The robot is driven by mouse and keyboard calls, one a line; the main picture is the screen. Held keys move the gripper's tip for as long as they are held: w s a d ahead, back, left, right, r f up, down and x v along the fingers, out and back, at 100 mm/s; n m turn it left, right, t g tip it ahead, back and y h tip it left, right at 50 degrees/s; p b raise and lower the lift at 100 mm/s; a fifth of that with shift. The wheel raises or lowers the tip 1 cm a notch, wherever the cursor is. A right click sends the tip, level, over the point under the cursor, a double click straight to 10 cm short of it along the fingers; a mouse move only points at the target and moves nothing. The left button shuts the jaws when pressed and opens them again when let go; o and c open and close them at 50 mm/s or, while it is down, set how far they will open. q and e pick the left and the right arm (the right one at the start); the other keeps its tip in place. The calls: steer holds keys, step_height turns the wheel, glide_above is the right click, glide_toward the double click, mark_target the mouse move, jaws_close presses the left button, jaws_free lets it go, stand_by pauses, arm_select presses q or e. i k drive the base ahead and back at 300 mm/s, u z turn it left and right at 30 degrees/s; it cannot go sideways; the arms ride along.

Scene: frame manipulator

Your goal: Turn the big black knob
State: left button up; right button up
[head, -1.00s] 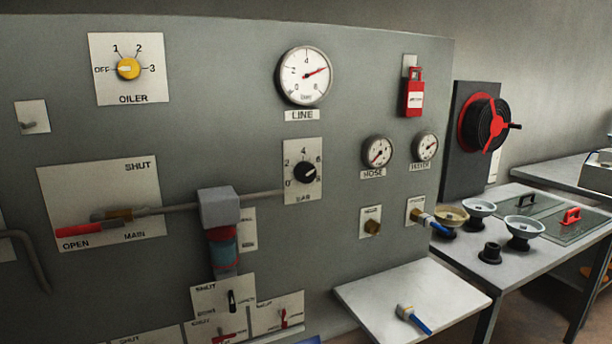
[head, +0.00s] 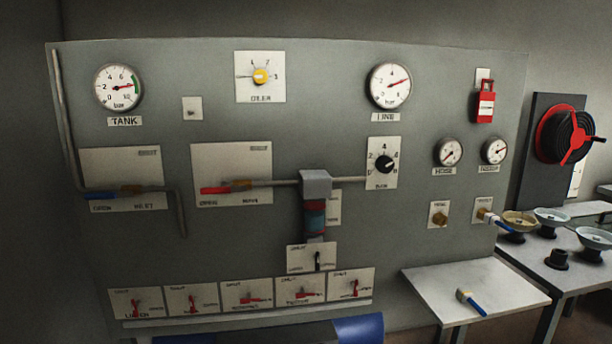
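The big black knob (head: 385,163) sits on a white scale plate (head: 382,181) on the grey panel, right of centre in the head view. Its plate carries numbers around the knob, and its white pointer mark is turned to the upper right. The LINE gauge (head: 389,85) is straight above it. Neither of my grippers shows in the head view, and nothing touches the knob.
A pipe with a grey block (head: 316,184) runs just left of the knob's plate. A red lock (head: 485,102) hangs to the upper right. A shelf (head: 480,286) with a blue-handled piece (head: 471,302) juts out below right. Small red levers line the panel's bottom.

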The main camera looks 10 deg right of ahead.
mark_target(384, 163)
steer(key=u, duration=0.45)
steer(key=k, duration=0.6)
steer(key=z, duration=0.8)
steer(key=i, duration=1.3)
steer(key=z, duration=0.8)
